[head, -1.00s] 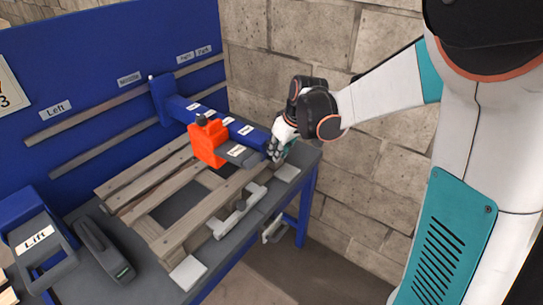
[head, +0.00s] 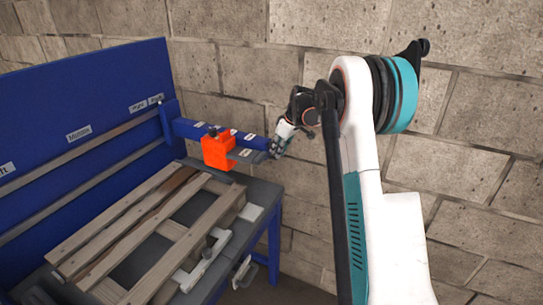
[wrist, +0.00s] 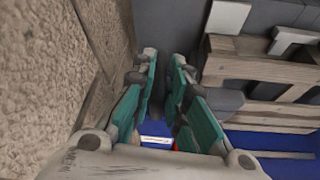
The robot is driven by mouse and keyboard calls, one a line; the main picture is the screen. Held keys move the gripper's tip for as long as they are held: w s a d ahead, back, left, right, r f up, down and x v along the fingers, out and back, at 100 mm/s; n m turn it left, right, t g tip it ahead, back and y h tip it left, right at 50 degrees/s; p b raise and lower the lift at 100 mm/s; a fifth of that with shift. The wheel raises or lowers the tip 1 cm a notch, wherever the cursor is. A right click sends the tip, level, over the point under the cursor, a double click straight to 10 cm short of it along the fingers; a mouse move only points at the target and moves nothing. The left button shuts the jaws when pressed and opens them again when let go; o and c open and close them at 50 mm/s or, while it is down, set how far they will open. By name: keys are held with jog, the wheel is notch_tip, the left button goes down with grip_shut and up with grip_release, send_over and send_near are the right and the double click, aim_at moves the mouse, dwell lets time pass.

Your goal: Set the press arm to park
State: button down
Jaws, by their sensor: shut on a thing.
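The press arm (head: 198,131) is a blue beam reaching out from the blue back panel, with small white labels along it. An orange block (head: 217,151) is mounted on it, with a grey part beside it. The beam's panel end stands beside the Park label (head: 155,99), at the rail's right end. My gripper (head: 276,147) is shut on the outer end of the press arm. In the wrist view, the teal fingers of my gripper (wrist: 167,110) hide most of the held end.
A wooden pallet (head: 140,232) lies on the grey bench below the press arm. White clamp-like fittings (head: 190,275) stand along the bench's front edge. A stone block wall (head: 470,110) rises close behind and to the right of my arm. Middle (head: 78,133) and Right (head: 137,106) labels mark the panel.

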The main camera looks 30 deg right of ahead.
jog(key=shift+w+d+r, duration=0.15)
jog(key=shift+w+d, duration=0.2)
jog(key=shift+d, duration=0.2)
jog(key=c, duration=2)
grip_release()
jog(key=o, duration=0.4)
jog(key=shift+w+d, duration=0.1)
jog(key=shift+d, duration=0.05)
jog(key=v, duration=1.1)
jog(key=shift+s+r, duration=0.3)
jog(key=shift+r, duration=0.05)
